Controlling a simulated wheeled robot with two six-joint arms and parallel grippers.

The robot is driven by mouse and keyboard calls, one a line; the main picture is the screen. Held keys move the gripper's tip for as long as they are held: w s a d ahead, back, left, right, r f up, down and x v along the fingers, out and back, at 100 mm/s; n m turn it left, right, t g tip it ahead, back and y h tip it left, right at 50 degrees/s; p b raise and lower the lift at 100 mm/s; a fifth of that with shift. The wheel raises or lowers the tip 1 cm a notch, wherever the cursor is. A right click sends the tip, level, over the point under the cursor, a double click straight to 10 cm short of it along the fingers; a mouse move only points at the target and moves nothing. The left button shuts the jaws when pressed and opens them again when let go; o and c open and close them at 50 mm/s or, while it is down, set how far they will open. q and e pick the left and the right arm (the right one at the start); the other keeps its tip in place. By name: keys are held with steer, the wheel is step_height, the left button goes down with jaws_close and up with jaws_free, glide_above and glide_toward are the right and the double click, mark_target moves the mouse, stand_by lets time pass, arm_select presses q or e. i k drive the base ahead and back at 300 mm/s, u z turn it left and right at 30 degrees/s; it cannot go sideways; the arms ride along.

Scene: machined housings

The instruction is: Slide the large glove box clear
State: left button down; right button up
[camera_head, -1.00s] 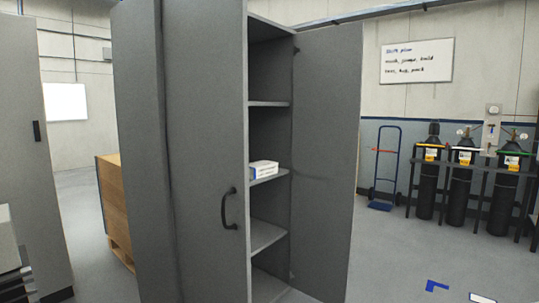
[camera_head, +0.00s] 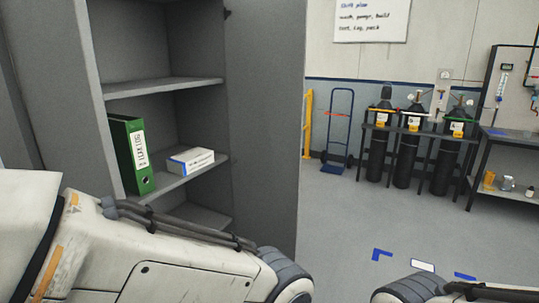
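A white and blue box (camera_head: 192,160), which looks like the glove box, lies on a middle shelf of the open grey cabinet. A green binder (camera_head: 132,155) with a white label stands upright on the same shelf, just left of the box. A small gap shows between them. My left arm crosses the lower left of the view, in front of the lower cabinet. Part of my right arm shows at the bottom right. Neither gripper is in the picture. Whether anything stands behind the box cannot be told.
The cabinet's open right door (camera_head: 265,120) stands beside the shelves. A blue hand truck (camera_head: 338,130), gas cylinders (camera_head: 408,150) and a workbench (camera_head: 505,180) are farther back. The floor (camera_head: 345,230) between is clear.

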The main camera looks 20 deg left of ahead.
mark_target(184, 164)
steer(key=z, duration=0.35)
steer(key=i, duration=1.55)
steer(key=u, duration=0.65)
steer(key=i, duration=1.15)
steer(key=u, duration=0.95)
steer(key=i, duration=0.25)
steer(key=u, duration=0.15)
